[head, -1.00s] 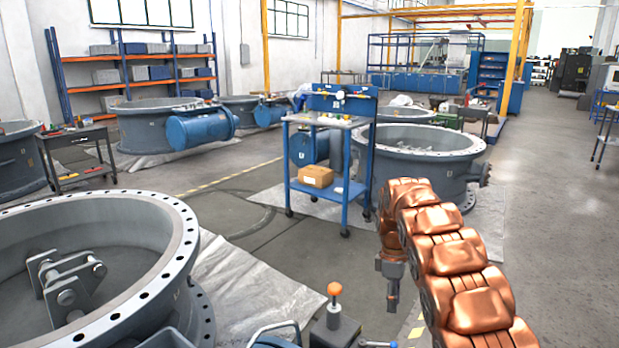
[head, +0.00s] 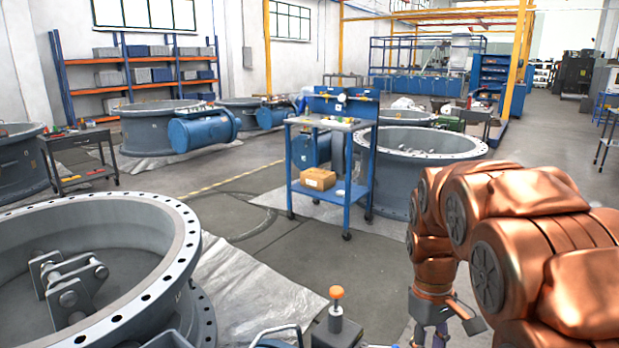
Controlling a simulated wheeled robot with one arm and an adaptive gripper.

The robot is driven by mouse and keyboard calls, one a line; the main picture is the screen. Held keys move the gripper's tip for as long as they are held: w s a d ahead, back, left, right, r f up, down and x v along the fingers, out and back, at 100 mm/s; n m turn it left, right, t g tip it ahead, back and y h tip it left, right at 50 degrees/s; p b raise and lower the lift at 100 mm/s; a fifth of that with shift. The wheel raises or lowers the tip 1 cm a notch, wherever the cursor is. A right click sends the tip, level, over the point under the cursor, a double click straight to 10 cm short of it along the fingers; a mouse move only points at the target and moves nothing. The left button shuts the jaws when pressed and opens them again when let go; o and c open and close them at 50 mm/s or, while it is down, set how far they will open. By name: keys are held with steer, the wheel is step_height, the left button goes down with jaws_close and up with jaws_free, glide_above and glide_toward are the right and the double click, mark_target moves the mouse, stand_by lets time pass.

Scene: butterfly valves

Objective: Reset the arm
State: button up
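My copper-coloured arm fills the right side of the head view, bent with its wrist hanging downward. My gripper (head: 432,335) is at the lower edge, below the dark wrist piece. Only a small part of it shows and its fingertips are cut off by the frame, so I cannot tell whether it is open or shut. No object is visible in it.
A large grey valve ring (head: 100,265) stands at the lower left, with an orange-knobbed lever (head: 336,302) right of it. A blue wheeled cart (head: 328,192) with a cardboard box (head: 318,179) stands mid-view. Another valve ring (head: 400,190) is behind my arm. Floor left of the cart is clear.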

steer(key=s+a+f+m, duration=0.2)
steer(key=s, duration=0.9)
steer(key=s+a+f+m, duration=0.1)
steer(key=s+a+m, duration=0.15)
steer(key=s, duration=0.85)
step_height(320, 180, up, 24)
steer(key=s+p, duration=0.1)
steer(key=p, duration=2.1)
steer(key=shift+s+d+f+t+y, duration=0.15)
steer(key=shift+d+f+t+y, duration=0.15)
steer(key=shift+d, duration=0.15)
